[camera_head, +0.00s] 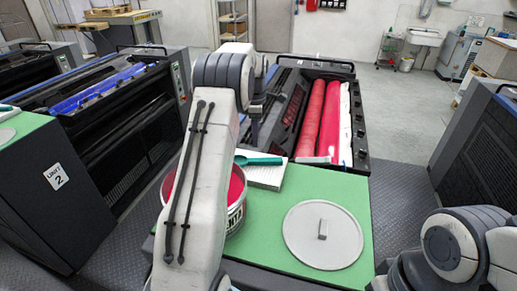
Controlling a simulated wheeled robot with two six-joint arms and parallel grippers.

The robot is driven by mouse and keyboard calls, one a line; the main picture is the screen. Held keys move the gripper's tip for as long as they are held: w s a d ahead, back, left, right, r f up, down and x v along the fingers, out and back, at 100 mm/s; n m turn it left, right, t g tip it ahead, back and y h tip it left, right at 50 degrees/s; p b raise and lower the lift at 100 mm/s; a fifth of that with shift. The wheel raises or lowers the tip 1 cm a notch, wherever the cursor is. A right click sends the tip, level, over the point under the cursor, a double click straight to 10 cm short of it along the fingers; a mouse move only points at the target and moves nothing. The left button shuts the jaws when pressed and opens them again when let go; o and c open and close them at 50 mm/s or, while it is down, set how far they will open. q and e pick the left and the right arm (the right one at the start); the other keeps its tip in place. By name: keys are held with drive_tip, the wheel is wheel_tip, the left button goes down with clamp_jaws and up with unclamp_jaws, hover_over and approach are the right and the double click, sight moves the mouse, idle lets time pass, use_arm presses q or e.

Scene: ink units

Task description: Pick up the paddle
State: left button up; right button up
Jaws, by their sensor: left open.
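The teal paddle (262,161) lies on a white pad of paper (266,179) on the green table top, its left part close to my arm. My left arm crosses the middle of the view and hides part of the table. My left gripper (255,138) is a small dark shape just above and behind the paddle, pointing down. It is open and apart from the paddle, with nothing visible in it. My right arm shows only at the lower right, and its gripper is out of view.
A tin of red ink (237,207) stands left of the paddle, mostly behind my left arm. A round grey lid (322,235) lies on the green table top (345,186). An ink unit with red rollers (328,118) stands behind the table.

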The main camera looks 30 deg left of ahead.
use_arm(q)
drive_tip(key=p, duration=0.2)
hover_over(255, 159)
wheel_tip(255, 159, down, 5)
drive_tip(key=shift+d+f, duration=0.1)
drive_tip(key=shift+d, duration=0.05)
drive_tip(key=shift+f, duration=0.2)
wheel_tip(255, 159, down, 4)
drive_tip(key=p, duration=0.3)
drive_tip(key=shift+f, duration=0.4)
clamp_jaws()
